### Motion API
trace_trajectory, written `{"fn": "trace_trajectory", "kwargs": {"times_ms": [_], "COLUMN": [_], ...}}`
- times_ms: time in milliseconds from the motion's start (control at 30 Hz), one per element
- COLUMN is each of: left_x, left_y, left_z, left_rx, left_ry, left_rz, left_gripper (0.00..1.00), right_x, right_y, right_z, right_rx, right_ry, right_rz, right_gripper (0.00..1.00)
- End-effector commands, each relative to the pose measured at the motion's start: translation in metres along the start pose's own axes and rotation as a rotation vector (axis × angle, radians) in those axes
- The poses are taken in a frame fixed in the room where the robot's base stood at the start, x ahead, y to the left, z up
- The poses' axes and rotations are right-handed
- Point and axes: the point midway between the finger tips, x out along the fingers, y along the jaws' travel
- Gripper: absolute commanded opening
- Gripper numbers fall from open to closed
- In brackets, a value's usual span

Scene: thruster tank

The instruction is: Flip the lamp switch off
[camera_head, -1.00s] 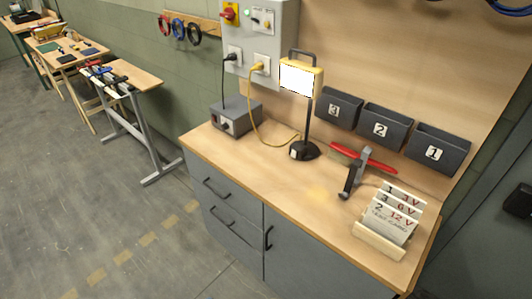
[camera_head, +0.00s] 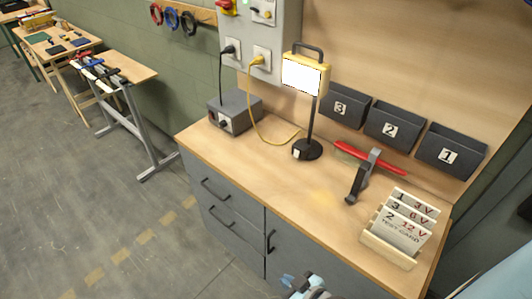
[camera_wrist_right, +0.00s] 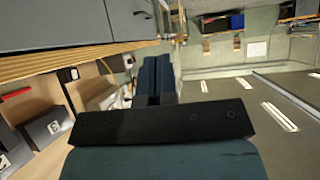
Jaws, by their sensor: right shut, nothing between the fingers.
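The work lamp (camera_head: 302,74) stands upright on the bench, its yellow-framed panel glowing white. A black pole joins it to a round black base (camera_head: 311,150), which has a small white patch (camera_head: 296,154) at its front left, probably the switch; its position is too small to read. My right gripper (camera_head: 305,287) shows at the bottom edge, in front of the cabinet and well away from the lamp. In the right wrist view its dark blue fingers (camera_wrist_right: 153,80) lie together, with nothing between them. My left gripper is not in view.
The bench top (camera_head: 240,160) is clear in front of the lamp. A grey box (camera_head: 235,115) and yellow cable stand left of it. A dark clamp with a red bar (camera_head: 362,176) and a card rack (camera_head: 388,250) are to the right. Several wall bins (camera_head: 395,129) hang behind.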

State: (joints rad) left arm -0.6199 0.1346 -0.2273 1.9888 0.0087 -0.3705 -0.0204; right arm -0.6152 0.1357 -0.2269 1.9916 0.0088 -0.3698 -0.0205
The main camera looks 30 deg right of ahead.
Motion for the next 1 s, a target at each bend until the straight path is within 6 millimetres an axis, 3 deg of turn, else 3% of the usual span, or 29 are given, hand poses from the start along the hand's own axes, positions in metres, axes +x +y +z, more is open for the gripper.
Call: {"fn": "trace_trajectory", "kwargs": {"times_ms": [400, 533, 633, 833, 1000], "left_x": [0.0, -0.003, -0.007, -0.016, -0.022], "left_y": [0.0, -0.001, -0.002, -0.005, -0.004], "left_z": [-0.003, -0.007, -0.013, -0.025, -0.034], "left_rx": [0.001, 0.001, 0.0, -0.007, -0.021], "left_ry": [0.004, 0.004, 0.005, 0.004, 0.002], "left_rz": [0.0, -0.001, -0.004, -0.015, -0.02], "left_gripper": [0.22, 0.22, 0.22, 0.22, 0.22], "right_x": [0.001, 0.021, 0.049, 0.11, 0.142], "right_y": [-0.002, 0.002, 0.01, 0.059, 0.132], "right_z": [0.003, -0.012, -0.031, -0.086, -0.145], "right_rx": [-0.001, -0.021, -0.054, -0.152, -0.22], "right_ry": [-0.013, -0.037, -0.087, -0.247, -0.389], "right_rz": [-0.007, -0.029, -0.05, -0.02, 0.11], "right_gripper": [0.0, 0.0, 0.0, 0.0, 0.0]}}
